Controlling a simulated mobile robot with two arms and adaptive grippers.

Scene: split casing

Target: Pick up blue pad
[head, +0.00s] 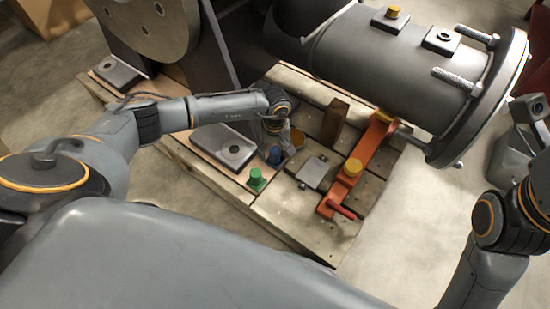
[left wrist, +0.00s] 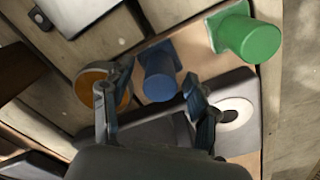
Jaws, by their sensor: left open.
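The blue pad (head: 275,154) is a short blue cylinder on a tan board in the middle of the wooden pallet. In the left wrist view the blue pad (left wrist: 160,76) stands just beyond and between the fingertips. My left gripper (head: 277,128) is above and beside it in the head view, pointing down. In the left wrist view my left gripper (left wrist: 160,95) has its two fingers spread, with nothing held. My right arm shows at the right edge of the head view, but its fingers are not clearly seen.
A green pad (head: 256,179) stands close to the blue one, and an orange-yellow disc (left wrist: 103,88) lies on its other side. A dark plate with a round hole (head: 224,147) is near. An orange bracket (head: 352,172) and a large grey cylinder (head: 385,62) bound the right.

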